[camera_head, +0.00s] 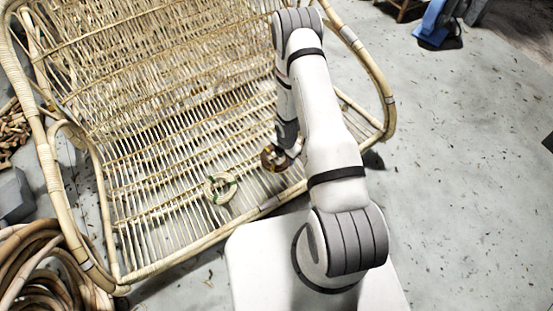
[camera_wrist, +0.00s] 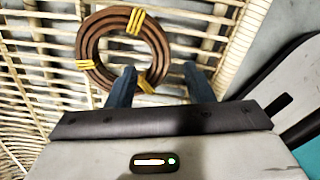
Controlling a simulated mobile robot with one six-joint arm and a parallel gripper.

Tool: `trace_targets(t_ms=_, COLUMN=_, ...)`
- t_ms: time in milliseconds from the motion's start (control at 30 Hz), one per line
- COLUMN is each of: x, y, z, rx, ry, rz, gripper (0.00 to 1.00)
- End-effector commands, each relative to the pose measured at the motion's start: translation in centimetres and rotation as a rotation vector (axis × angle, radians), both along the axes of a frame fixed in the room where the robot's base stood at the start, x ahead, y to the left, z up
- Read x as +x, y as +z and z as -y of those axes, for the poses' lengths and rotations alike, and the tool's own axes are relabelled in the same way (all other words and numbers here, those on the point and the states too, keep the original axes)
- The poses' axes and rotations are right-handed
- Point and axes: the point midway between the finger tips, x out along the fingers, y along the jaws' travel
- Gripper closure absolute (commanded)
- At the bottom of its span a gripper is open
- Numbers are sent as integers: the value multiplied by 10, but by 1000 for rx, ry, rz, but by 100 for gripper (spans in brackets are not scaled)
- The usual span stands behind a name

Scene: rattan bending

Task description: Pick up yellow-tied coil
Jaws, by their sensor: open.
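The yellow-tied coil (camera_wrist: 92,50) is a brown ring bound with yellow ties, lying on the rattan seat. In the head view the coil (camera_head: 269,161) is partly hidden behind my wrist. My gripper (camera_wrist: 159,78) is open in the wrist view, with its two dark fingers apart. The coil lies ahead of the fingers and to the left, and its lower right rim shows beside the left finger and in the gap. I cannot tell how high the fingertips are above it. In the head view my gripper's fingers are too small to make out.
A pale coil with green ties (camera_head: 220,188) lies on the seat to the left. The rattan seat (camera_head: 160,200) has a raised frame (camera_head: 362,60) around it. The floor on the right is mostly clear.

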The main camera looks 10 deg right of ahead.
Motion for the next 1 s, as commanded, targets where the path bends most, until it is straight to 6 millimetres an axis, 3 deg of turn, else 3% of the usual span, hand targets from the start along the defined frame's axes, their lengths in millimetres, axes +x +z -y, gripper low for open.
trace_targets(t_ms=300, x=0, y=-43, z=0, rx=-1, ry=-2, rz=-1, gripper=53)
trace_targets(t_ms=667, x=0, y=-45, z=1, rx=-1, ry=-3, rz=-1, gripper=54)
trace_targets(t_ms=1000, x=0, y=-45, z=1, rx=-1, ry=-3, rz=-1, gripper=82)
